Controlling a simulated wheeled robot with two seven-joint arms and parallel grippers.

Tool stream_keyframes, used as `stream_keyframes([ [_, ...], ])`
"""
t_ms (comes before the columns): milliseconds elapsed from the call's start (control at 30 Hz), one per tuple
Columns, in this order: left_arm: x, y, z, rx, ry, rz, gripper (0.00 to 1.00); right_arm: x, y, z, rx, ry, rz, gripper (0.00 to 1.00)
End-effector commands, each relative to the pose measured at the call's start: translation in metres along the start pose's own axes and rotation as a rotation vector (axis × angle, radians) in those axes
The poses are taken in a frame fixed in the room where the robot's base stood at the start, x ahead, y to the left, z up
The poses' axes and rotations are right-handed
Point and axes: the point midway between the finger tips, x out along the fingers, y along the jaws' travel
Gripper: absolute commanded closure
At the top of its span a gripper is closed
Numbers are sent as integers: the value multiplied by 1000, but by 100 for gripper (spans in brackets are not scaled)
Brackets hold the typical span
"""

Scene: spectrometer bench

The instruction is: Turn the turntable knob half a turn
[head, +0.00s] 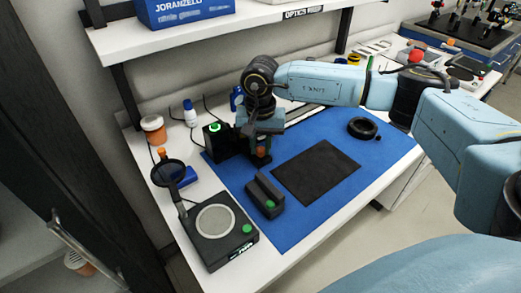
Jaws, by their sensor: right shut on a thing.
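My right gripper (260,152) comes in from the right and points down over a dark instrument (228,150) at the back left of the blue mat. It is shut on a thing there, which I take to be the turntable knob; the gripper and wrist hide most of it. A small orange-red spot shows at the fingertips. The turntable itself cannot be made out clearly behind my gripper. My left gripper is not in view.
A black unit with a round grey plate (213,220) and a magnifier (168,173) stand at the left front. A dark block (264,196), a black pad (316,172) and a black ring (363,128) lie on the blue mat (290,226). A shelf (215,28) overhangs the back.

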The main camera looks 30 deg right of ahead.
Motion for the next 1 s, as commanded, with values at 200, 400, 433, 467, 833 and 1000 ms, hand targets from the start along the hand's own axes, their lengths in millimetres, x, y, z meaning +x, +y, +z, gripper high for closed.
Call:
stream_keyframes([
  [200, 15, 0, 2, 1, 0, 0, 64, 1, 0, 0, -188, 2, -3, 100],
  [400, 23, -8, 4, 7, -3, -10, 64, 0, 0, -1, -320, 2, -3, 100],
  [433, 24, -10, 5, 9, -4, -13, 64, 0, 0, -1, -337, 2, -3, 100],
  [467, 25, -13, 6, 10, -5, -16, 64, 0, 0, -1, -351, 2, -3, 100],
  [833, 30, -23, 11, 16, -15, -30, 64, -1, 0, -1, -449, 2, -2, 100],
  [1000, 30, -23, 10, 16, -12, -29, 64, -2, 0, -1, -456, 2, -2, 100],
])
